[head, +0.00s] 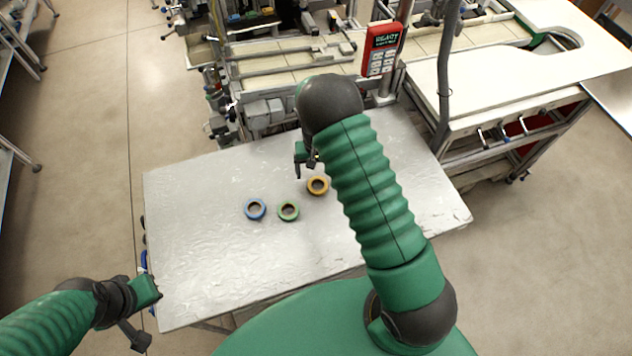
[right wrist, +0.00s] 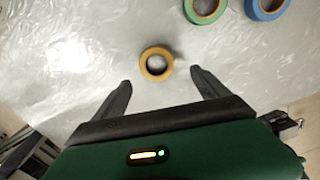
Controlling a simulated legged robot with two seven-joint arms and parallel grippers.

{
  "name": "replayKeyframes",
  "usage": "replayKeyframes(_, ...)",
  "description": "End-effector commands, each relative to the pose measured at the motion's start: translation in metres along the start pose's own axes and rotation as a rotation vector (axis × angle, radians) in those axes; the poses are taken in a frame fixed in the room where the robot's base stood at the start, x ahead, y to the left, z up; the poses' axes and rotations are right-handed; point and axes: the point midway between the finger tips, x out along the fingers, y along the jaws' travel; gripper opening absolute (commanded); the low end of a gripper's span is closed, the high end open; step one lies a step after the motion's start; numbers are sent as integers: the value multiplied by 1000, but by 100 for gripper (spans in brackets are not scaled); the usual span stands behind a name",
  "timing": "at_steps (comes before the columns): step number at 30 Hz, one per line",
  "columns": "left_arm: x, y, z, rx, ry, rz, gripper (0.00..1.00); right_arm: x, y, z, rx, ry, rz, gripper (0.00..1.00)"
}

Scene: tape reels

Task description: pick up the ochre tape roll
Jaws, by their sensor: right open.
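The ochre tape roll (head: 317,193) lies flat on the silver table (head: 200,235), rightmost of three rolls in the head view. My right gripper (head: 304,168) is above the table, just left of and beyond the ochre roll in that picture. In the right wrist view the open, empty fingers (right wrist: 160,80) point toward the ochre roll (right wrist: 145,64), which appears between and slightly ahead of the fingertips, apart from both. My left gripper (head: 138,325) is off the table's left front corner; its jaw opening is unclear.
A green roll (head: 288,217) and a blue roll (head: 248,212) lie left of the ochre one in the head view. Machinery with a red keypad (head: 383,50) stands behind the table. The table's left part is clear.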

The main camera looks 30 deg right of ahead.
Motion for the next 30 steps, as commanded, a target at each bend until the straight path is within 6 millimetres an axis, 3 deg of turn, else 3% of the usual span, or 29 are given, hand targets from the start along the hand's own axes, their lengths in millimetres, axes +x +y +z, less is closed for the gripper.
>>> replayKeyframes(7, -12, 0, -3, 1, 0, 0, 0, 27, 1, 4, 1, -2, 0, 85)
replayKeyframes(13, -24, 0, -5, 1, 0, 0, 0, 65, -1, 3, 1, -4, 1, 85)
replayKeyframes(20, -23, 0, -5, 0, 0, 0, 0, 72, 0, 2, 1, -1, -2, 85)
replayKeyframes(30, -23, 0, -5, 1, 0, 0, 0, 71, 0, 2, 1, -1, -2, 43)
